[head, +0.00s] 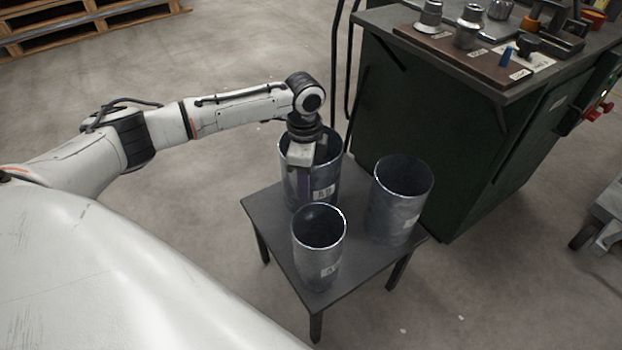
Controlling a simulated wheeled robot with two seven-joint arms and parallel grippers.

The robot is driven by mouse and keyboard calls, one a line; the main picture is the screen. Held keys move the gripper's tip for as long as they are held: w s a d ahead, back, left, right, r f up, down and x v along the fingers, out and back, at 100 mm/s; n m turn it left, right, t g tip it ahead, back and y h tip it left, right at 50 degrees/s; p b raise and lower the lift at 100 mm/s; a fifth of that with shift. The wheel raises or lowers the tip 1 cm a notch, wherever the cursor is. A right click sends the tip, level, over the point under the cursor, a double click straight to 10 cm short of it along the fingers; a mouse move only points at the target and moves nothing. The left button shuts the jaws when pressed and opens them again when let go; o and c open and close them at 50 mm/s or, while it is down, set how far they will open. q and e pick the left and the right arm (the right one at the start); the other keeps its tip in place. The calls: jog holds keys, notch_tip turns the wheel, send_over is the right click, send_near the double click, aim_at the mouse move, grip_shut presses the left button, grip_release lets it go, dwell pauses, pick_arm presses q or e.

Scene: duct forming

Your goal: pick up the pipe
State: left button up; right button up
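Three grey metal pipes stand upright on a small dark table (345,278). The back pipe (327,178) carries a white label and is partly hidden by my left gripper. The front pipe (319,255) is smaller and also labelled. The right pipe (400,200) stands apart from the other two. My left gripper (303,186) points down at the near rim of the back pipe, with a finger in front of its outer wall. Whether the fingers are closed on the wall is hidden. My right gripper is out of view.
A dark green machine cabinet (430,130) stands close behind and right of the table, with metal tooling (468,27) on top. A wooden pallet (75,25) lies at the upper left. A wheeled cart (605,215) is at the right edge. The floor left of the table is clear.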

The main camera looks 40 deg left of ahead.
pick_arm(q)
grip_shut()
jog(key=shift+r, duration=0.1)
dwell(1.3)
